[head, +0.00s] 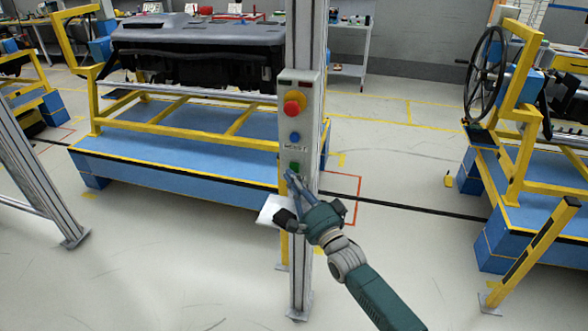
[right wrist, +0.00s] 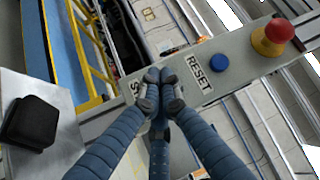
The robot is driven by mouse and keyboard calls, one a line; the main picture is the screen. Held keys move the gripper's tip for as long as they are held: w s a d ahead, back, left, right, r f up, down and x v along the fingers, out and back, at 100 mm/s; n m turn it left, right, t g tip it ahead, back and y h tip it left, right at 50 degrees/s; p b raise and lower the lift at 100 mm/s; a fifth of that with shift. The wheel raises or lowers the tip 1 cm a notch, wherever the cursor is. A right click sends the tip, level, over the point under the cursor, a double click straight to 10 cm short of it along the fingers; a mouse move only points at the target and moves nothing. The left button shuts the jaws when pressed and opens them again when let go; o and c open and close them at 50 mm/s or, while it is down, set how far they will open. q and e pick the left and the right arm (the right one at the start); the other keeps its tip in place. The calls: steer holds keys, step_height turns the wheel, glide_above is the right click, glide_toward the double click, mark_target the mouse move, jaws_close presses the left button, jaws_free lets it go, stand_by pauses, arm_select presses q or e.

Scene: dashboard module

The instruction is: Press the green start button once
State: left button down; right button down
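The green start button (head: 294,168) sits at the bottom of a grey control box on a post. My right gripper (head: 289,176) is just below and in front of it in the head view, fingers pointing at the box. In the right wrist view the fingers of my right gripper (right wrist: 160,78) are drawn together at the tips with nothing between them, over the box face beside the "RESET" label. The green button is hidden behind them there. I cannot tell whether the tips touch it. My left gripper is not in view.
Above the green button are a blue reset button (head: 295,137) and a red emergency knob (head: 293,107) on a yellow base. A white shelf (head: 271,209) sticks out below the box. A blue and yellow platform (head: 180,150) stands behind the post.

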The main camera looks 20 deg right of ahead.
steer(key=shift+w, duration=0.15)
stand_by(0.8)
steer(key=shift+w+d+b, duration=0.2)
steer(key=shift+b, duration=0.1)
steer(key=shift+w+d+b, duration=0.25)
steer(key=shift+w+b, duration=0.05)
steer(key=shift+w, duration=0.05)
stand_by(0.6)
steer(key=shift+s, duration=0.1)
steer(key=shift+s+a+p, duration=0.45)
steer(key=shift+s+p, duration=0.1)
steer(key=shift+s, duration=0.05)
